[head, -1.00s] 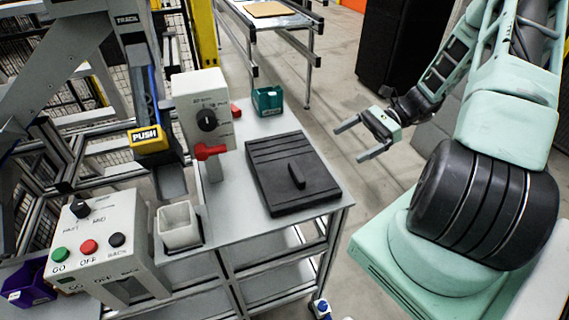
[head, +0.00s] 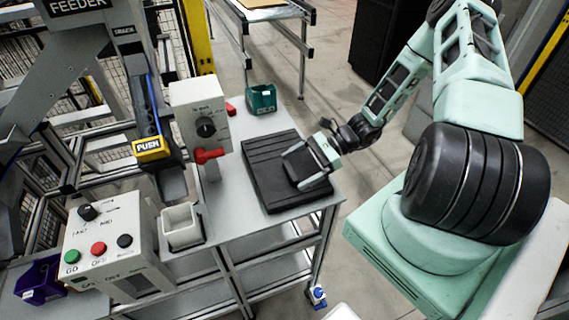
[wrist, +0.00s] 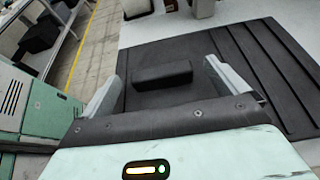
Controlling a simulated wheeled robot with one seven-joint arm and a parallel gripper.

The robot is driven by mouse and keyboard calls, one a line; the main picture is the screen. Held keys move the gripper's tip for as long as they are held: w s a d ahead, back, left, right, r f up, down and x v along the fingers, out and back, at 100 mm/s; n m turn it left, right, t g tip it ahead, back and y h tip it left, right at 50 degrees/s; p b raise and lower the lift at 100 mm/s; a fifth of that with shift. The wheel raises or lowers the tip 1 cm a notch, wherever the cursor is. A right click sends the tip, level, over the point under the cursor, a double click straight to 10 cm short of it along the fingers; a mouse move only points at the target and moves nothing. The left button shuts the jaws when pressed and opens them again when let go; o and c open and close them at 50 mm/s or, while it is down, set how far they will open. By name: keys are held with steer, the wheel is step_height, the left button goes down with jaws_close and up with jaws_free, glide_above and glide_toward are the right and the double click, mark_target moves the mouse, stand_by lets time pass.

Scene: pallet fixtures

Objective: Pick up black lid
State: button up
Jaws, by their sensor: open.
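The black lid (head: 266,166) lies flat on the grey table, a ribbed square plate with a raised bar handle. In the wrist view the lid (wrist: 225,62) fills the middle and right, and its handle (wrist: 161,75) shows between my two fingers. My gripper (head: 291,170) is open over the right part of the lid, one finger on each side of the handle. In the head view the gripper hides the handle. I cannot tell whether the fingers touch the lid.
A grey box with a black knob and red lever (head: 200,118) stands left of the lid. A green bin (head: 261,98) is behind it, and a light open-top container (head: 181,225) stands at front left. The grey table (head: 226,205) has bare room around the lid.

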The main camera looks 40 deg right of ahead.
mark_target(277, 180)
steer(key=shift+p+x, duration=0.35)
steer(key=shift+x, duration=0.95)
steer(key=c, duration=1.5)
steer(key=shift+o, duration=0.2)
steer(key=shift+r, duration=0.1)
